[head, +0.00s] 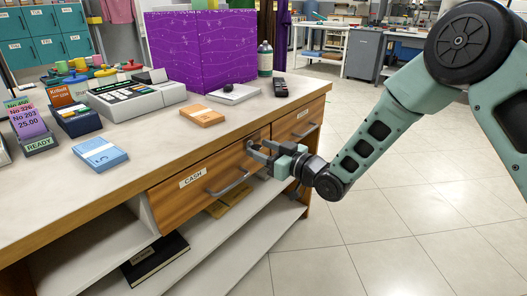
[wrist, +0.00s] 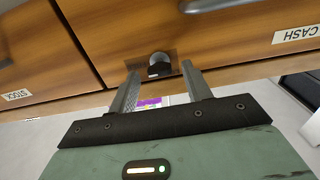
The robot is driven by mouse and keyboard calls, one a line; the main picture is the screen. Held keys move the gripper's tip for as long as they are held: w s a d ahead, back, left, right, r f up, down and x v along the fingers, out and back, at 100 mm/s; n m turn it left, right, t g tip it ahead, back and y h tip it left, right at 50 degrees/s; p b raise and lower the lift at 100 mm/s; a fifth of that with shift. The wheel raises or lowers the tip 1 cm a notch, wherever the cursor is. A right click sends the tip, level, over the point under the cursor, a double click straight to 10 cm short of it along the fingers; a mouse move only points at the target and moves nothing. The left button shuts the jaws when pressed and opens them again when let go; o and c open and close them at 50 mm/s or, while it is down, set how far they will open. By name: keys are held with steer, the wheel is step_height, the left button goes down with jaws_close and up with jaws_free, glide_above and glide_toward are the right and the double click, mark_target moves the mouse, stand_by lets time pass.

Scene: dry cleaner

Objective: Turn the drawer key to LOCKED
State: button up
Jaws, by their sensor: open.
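The drawer key (wrist: 159,66) shows in the wrist view as a small dark knob on a metal plate in the wooden front, near the gap between two drawers. My gripper (wrist: 160,74) is open, its two fingers pointing at the front with the key between their tips. I see a gap on each side of the key. In the head view my gripper (head: 260,152) is at the front, right of the CASH drawer (head: 207,185), and largely hides the key. I cannot read any lock marking or the key's turn.
The STOCK drawer (wrist: 35,70) lies on the key's other side. Bar handles (head: 228,184) stick out from the drawers. The counter (head: 150,185) above holds cards, a till (head: 135,97) and a purple box (head: 200,50). Open shelves lie below; the floor (head: 400,235) at right is clear.

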steer(key=c, duration=1)
steer(key=n+b, duration=0.5)
steer(key=n, duration=0.1)
steer(key=n+b, duration=1.1)
steer(key=shift+s+a+f+n+b, duration=0.1)
steer(key=shift+s+f+n+b, duration=0.05)
steer(key=shift+f+n+b, duration=0.2)
steer(key=shift+r+n, duration=0.1)
steer(key=shift+n, duration=0.15)
